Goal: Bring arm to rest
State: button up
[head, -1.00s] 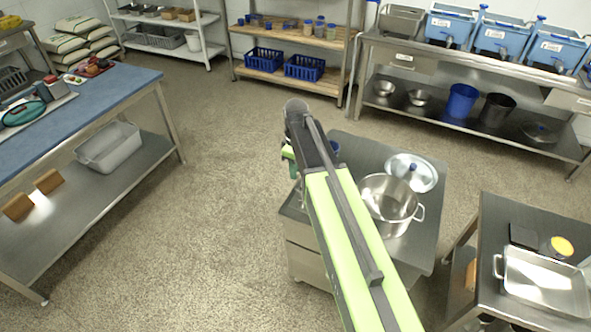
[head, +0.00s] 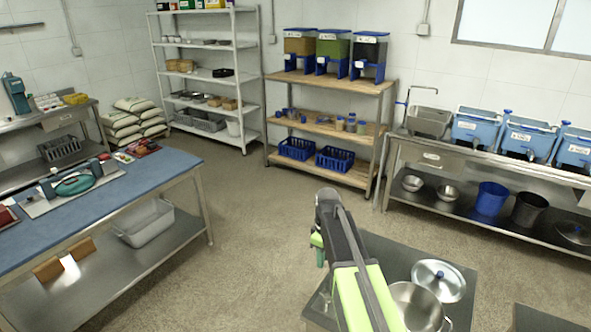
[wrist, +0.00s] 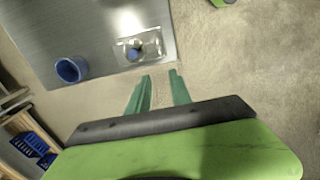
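My gripper shows in the wrist view (wrist: 160,74) with its two green fingers apart and nothing between them. It is over the edge of a steel tabletop (wrist: 95,30), with bare floor to the right. A blue cup (wrist: 71,69) and a small clear dish (wrist: 139,47) with a blue knob or lump in it are on that tabletop. In the head view my arm stretches forward over the steel table (head: 395,258); the fingertips are mostly hidden there behind the arm.
A steel pot (head: 418,305) and a lid (head: 438,280) are on the table right of my arm. A blue-topped bench (head: 95,215) stands left, a wooden shelf (head: 330,130) at the back, and a steel bench with blue bins (head: 478,130) right. Floor between is clear.

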jog(key=s+d+f+m+b, duration=0.2)
jog(key=s+m, duration=0.8)
jog(key=s, duration=0.5)
jog(key=shift+f+m+b, duration=0.4)
jog(key=shift+f, duration=0.35)
jog(key=shift+s, duration=0.15)
